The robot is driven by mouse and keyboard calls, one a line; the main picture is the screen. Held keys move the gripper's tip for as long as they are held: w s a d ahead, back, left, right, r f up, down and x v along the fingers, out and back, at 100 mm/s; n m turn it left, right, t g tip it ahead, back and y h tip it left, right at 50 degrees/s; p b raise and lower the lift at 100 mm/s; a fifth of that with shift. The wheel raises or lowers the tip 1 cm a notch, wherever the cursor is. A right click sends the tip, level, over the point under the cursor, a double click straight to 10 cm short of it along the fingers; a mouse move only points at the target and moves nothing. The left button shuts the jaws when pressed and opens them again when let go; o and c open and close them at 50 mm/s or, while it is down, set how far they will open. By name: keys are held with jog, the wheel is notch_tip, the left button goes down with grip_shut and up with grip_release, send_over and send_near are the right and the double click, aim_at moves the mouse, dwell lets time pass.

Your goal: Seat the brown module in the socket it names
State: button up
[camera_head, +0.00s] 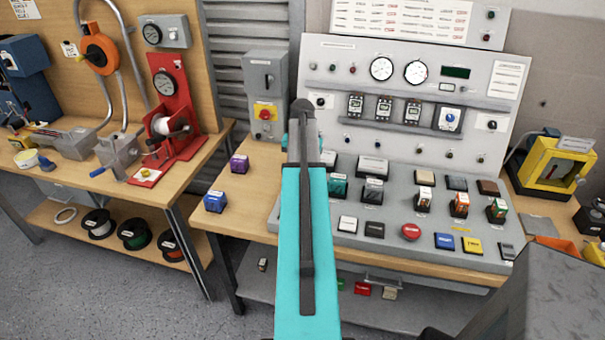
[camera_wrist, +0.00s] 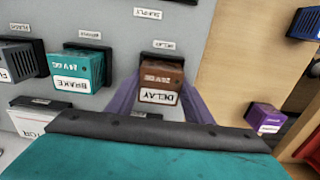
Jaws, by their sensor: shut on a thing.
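The brown module (camera_wrist: 161,78), labelled DELAY and 24 VDC, sits between the purple fingers of my gripper (camera_wrist: 158,92) in the wrist view. My gripper is shut on it. A black socket (camera_wrist: 158,57) shows right behind the module, with a small label (camera_wrist: 164,45) above it that seems to read DELAY. The module lines up with this socket, but I cannot tell whether it is fully seated or just in front. In the head view my teal arm hides the module, its socket and my gripper.
A teal BRAKE module (camera_wrist: 82,70) stands in a socket beside the brown one. A purple module (camera_wrist: 265,118) lies on the wooden bench; it also shows in the head view (camera_head: 239,163), near a blue module (camera_head: 215,201). The grey panel (camera_head: 400,150) holds several other modules and buttons.

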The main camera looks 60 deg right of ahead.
jog(key=o, duration=1.1)
jog(key=shift+r, duration=0.2)
notch_tip(320, 180, up, 12)
jog(key=b, duration=0.2)
jog(key=shift+f, duration=0.1)
dwell(0.5)
